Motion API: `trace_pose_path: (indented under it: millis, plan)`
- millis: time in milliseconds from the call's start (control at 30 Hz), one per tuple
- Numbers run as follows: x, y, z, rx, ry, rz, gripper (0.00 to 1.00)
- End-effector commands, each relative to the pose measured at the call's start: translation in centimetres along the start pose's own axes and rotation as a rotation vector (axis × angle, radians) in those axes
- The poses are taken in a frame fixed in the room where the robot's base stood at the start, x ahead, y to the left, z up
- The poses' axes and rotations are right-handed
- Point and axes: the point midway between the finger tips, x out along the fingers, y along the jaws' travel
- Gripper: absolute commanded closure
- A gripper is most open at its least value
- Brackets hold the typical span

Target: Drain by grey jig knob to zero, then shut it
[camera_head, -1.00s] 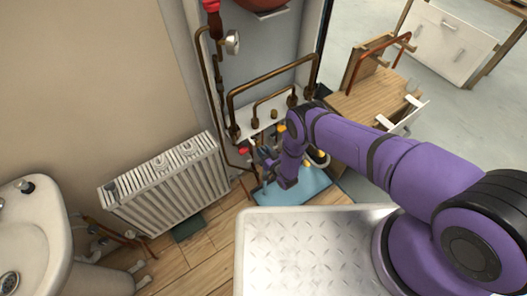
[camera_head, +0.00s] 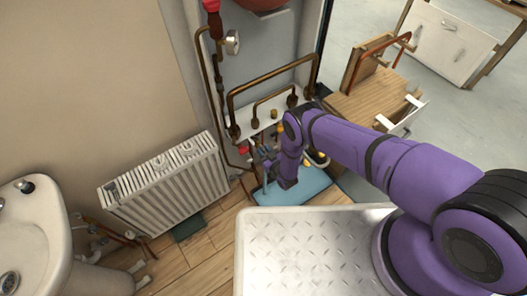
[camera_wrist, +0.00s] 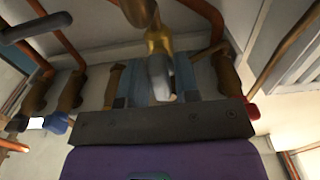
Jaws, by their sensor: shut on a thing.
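The grey knob (camera_wrist: 160,78) hangs below a brass valve body (camera_wrist: 159,42) in the wrist view. My gripper (camera_wrist: 157,80) has one blue-grey finger on each side of the knob and is shut on it. In the head view my gripper (camera_head: 266,168) is low in the pipe corner, under the white manifold panel, and the knob is too small and covered to make out. A round gauge (camera_head: 232,42) sits on the pipe above left; its needle cannot be read.
Copper pipes (camera_head: 270,82) surround the valve. A red knob (camera_wrist: 252,110) and a blue knob (camera_wrist: 56,123) flank my gripper. A blue mat (camera_head: 305,188) lies on the floor below. The radiator (camera_head: 170,185) stands left, a wooden bench (camera_head: 360,100) right.

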Motion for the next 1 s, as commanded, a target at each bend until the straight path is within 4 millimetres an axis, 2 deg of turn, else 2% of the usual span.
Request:
trace_pose_path:
  millis: [67, 100, 133, 167, 433, 567, 1000]
  plan:
    - [-0.2, 0.0, 0.1, 0.0, -0.003, 0.0, 0.94]
    - [-0.2, 0.0, 0.1, 0.0, -0.003, 0.0, 0.66]
    - [-0.2, 0.0, 0.1, 0.0, -0.003, 0.0, 0.59]
    - [-0.2, 0.0, 0.1, 0.0, -0.003, 0.0, 0.56]
    - [-0.1, 0.0, 0.1, 0.001, -0.002, 0.0, 0.56]
    - [-0.9, 0.0, 0.1, 0.001, -0.001, 0.0, 0.56]
    - [-8.5, 0.0, 0.1, 0.001, -0.005, 0.001, 0.56]
